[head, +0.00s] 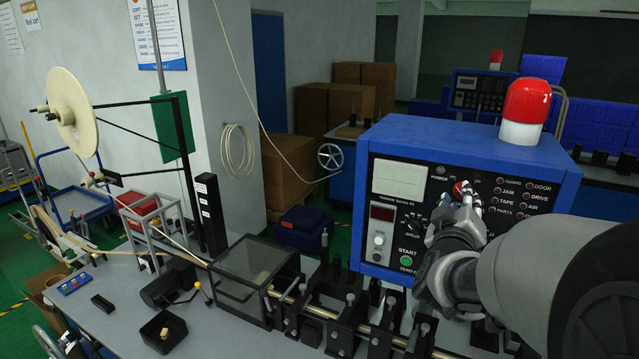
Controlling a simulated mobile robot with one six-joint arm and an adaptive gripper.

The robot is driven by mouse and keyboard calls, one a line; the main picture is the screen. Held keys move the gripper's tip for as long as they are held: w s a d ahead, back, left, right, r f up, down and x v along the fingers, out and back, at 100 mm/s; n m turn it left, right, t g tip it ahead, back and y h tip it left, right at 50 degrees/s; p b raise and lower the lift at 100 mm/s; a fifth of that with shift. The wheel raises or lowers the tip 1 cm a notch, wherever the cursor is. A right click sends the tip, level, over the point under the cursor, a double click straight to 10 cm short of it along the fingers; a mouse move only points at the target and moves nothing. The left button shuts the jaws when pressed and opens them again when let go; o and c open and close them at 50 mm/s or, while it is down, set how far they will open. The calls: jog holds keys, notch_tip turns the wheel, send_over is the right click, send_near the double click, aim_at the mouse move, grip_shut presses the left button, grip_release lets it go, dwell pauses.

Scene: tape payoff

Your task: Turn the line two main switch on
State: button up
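A blue control cabinet (560,165) stands at the right with a dark front panel. The panel carries a blank light display (400,178), a red readout (383,213), a black selector knob (412,227) and a green START button (409,252). My gripper (469,197) is at the middle of this panel, fingers pointing at it. A small red part (459,189) shows at the fingertips; I cannot tell whether they touch it or how far apart they are. No label that I can read names a line two main switch, and my gripper and arm hide part of the panel.
A red and white beacon (525,108) stands on the cabinet. A second console (481,91) with its own beacon is behind. The grey bench (120,325) holds a clear-covered box (255,265) and black fixtures. A tape reel (72,112) is at left.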

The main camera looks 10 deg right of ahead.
jog(key=x, duration=0.2)
jog(key=shift+w+d, duration=0.2)
jog(key=shift+c, duration=0.4)
grip_shut()
